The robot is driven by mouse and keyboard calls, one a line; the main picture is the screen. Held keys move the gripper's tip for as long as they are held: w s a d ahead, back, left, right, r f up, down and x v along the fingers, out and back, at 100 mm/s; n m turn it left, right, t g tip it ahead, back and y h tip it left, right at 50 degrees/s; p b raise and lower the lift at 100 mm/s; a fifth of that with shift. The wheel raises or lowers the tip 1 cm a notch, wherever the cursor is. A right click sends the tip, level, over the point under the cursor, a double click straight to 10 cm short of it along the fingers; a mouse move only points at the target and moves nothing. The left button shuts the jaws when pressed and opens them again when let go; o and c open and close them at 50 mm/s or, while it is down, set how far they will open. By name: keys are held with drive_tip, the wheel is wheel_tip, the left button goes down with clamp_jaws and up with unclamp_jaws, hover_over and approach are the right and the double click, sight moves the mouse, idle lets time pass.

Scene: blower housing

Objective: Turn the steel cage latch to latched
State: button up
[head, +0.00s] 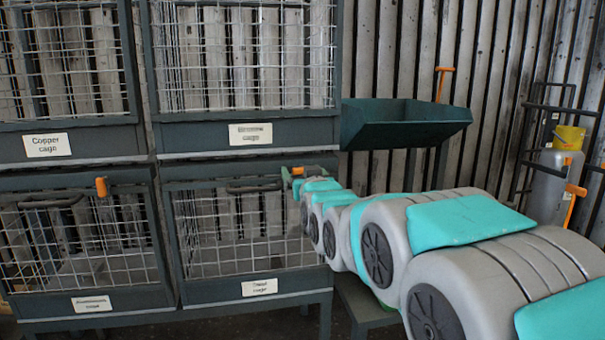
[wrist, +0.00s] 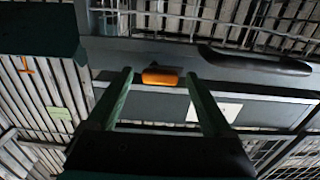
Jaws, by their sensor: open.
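The steel cage (head: 245,296) is the lower right wire cage in the head view; its front label is too blurred to read fully. Its latch has an orange grip (head: 297,171) at the upper right of the front, partly hidden by my gripper. In the wrist view the orange latch grip (wrist: 161,76) lies crosswise between the fingertips. My gripper (wrist: 157,77) is open, with one green finger on each side of the grip. I cannot tell whether either finger touches it. My gripper (head: 291,178) also shows at that corner in the head view.
A lower left cage (head: 90,303) has its own orange latch (head: 101,187). Two more cages stand above, one labelled Copper cage (head: 47,145). A dark handle (wrist: 255,62) lies beside the latch.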

clamp_jaws()
idle(0.8)
drive_tip(key=shift+f+n, duration=0.1)
drive_tip(key=shift+n, duration=0.3)
drive_tip(key=n, duration=1.1)
drive_tip(key=f+n, duration=0.1)
drive_tip(key=n, duration=0.5)
drive_tip(key=shift+w+d, duration=0.1)
drive_tip(key=shift+d, duration=0.25)
